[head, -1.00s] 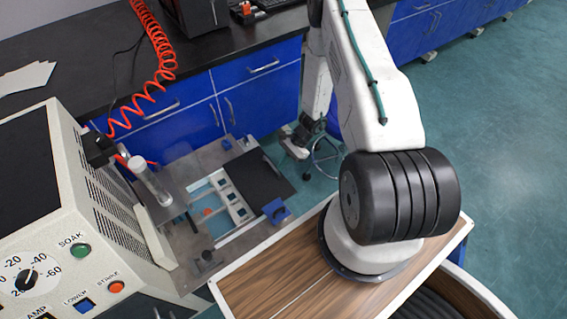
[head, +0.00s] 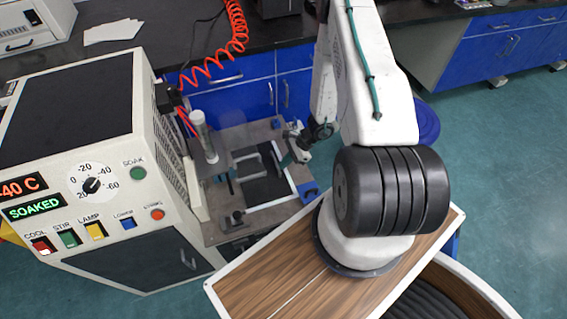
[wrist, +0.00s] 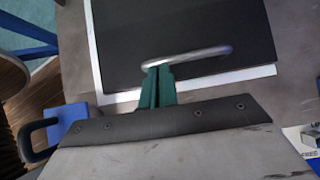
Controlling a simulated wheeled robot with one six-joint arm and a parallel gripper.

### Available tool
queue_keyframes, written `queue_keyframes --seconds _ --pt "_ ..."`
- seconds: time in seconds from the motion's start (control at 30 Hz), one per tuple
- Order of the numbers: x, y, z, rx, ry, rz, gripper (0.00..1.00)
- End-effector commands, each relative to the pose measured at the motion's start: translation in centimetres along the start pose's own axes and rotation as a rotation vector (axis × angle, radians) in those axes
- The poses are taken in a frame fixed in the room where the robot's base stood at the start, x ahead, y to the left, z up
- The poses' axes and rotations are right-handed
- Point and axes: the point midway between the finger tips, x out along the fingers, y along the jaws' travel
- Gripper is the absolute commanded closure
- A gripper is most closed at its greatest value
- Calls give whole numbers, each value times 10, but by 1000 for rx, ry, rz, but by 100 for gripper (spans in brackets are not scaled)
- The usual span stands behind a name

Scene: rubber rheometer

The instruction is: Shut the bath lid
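The bath lid is a flat dark panel (wrist: 190,30) with a pale bar handle (wrist: 187,57) in the wrist view. In the head view my gripper (head: 291,157) is at the bath's far right side, partly hidden by my arm.
The control cabinet (head: 90,150) with its dial and buttons stands left of the bath. A clear cylinder (head: 203,135) rises beside it, and a red coiled hose (head: 237,28) hangs behind. A blue block (wrist: 66,120) with a dark handle sits near the bath's corner.

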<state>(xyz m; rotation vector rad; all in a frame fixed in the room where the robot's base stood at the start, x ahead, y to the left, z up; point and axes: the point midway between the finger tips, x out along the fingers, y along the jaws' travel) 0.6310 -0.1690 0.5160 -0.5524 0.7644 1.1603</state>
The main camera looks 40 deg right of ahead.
Motion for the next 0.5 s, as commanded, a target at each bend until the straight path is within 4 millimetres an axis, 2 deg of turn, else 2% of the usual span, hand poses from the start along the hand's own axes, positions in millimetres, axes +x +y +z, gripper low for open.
queue_keyframes --seconds 0.5 --pt "-1 1 2 -4 -8 7 100"
